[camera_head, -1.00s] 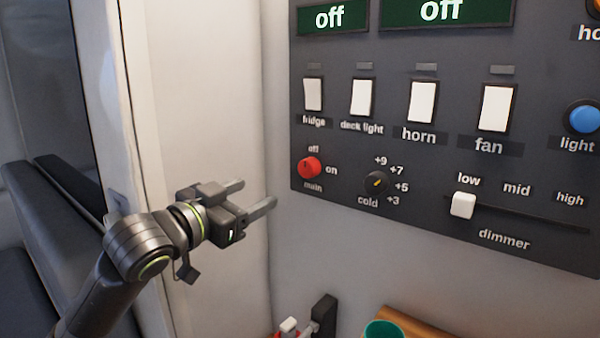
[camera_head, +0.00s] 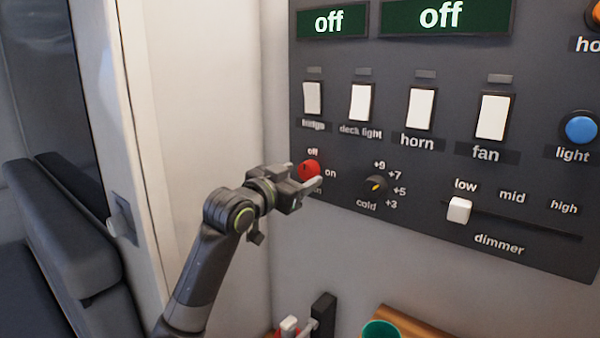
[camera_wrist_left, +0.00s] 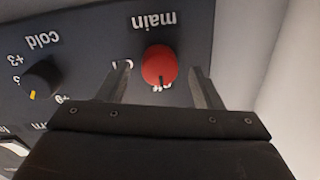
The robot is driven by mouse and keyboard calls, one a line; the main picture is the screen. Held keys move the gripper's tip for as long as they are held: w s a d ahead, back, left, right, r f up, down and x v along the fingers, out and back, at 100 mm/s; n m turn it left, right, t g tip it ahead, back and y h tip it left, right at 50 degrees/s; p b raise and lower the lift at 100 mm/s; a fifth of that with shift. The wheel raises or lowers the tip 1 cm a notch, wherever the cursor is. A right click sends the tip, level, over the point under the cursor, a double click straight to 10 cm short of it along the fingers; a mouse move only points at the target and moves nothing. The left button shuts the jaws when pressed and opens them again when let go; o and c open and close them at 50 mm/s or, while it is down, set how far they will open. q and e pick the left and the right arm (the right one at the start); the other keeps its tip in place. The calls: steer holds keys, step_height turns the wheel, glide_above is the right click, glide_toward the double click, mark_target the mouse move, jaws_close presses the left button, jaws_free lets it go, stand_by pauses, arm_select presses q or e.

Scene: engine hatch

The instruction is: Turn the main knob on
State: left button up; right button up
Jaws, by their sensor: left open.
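The red main knob (camera_head: 309,169) sits at the lower left of the dark control panel (camera_head: 440,160), with "off" above it and "on" to its right. In the left wrist view the knob (camera_wrist_left: 159,65) lies between the fingertips, with its dark pointer mark toward "off". My left gripper (camera_head: 304,176) is open, with its fingers toward the knob. In the left wrist view its two fingers (camera_wrist_left: 160,80) stand on either side of the knob with gaps, and I see no grip on it. The "main" label is partly hidden by the gripper in the head view. My right gripper is not in view.
The cold knob (camera_head: 376,184) is just right of the main knob. The dimmer slider (camera_head: 459,210) and several white switches, such as the fridge switch (camera_head: 313,98), are nearby. A green cup (camera_head: 381,330) is below. A pale wall edge stands to the left.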

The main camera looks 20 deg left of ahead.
arm_select(q)
steer(key=shift+w+d, duration=0.15)
steer(key=shift+w, duration=0.25)
steer(key=c, duration=1)
